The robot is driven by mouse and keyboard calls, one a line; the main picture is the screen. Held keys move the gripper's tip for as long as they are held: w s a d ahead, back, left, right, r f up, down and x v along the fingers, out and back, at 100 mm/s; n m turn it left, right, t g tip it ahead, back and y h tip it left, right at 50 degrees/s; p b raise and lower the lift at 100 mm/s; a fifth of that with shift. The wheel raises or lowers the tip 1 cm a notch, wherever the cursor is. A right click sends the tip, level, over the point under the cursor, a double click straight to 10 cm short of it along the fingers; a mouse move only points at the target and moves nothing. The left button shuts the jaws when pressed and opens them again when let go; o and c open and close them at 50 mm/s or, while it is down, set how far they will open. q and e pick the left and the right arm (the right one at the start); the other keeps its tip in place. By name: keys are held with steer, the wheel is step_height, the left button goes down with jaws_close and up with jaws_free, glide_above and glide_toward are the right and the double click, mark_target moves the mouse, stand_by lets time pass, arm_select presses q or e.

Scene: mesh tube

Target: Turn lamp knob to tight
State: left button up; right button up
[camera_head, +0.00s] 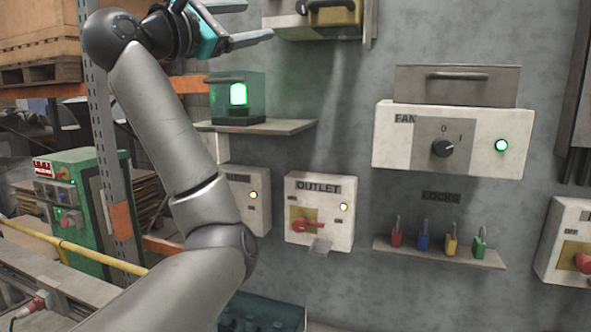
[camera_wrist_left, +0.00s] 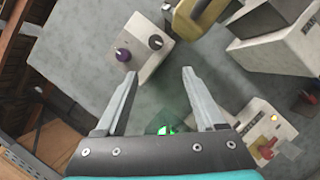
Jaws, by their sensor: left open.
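My left gripper (camera_head: 256,22) is at the top of the head view, open and empty, with its fingers pointing right. In the left wrist view its two fingers (camera_wrist_left: 160,76) are spread apart with nothing between them. No readable label shows which is the lamp knob. A green-lit lamp (camera_head: 238,95) stands on a shelf below my gripper; its glow (camera_wrist_left: 166,130) also shows in the wrist view. My right gripper is not in view.
A fan box (camera_head: 384,148) with a black knob is on the right wall. The outlet box (camera_head: 322,240) and several coloured locks (camera_head: 423,236) are lower. Metal shelving (camera_head: 90,130) stands left. The wall between boxes is clear.

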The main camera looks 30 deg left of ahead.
arm_select(q)
steer(key=w+f+m+g, duration=0.3)
steer(key=w+f, duration=0.3)
steer(key=f, duration=0.9)
steer(key=w+d+f+m+g+y+b, duration=0.1)
steer(key=w+f+m+g, duration=0.2)
steer(key=f, duration=1.2)
steer(key=w+m, duration=0.1)
steer(key=w, duration=0.2)
steer(key=shift+w+d+m, duration=0.2)
steer(key=shift+w+m, duration=0.05)
steer(key=shift+m, duration=0.05)
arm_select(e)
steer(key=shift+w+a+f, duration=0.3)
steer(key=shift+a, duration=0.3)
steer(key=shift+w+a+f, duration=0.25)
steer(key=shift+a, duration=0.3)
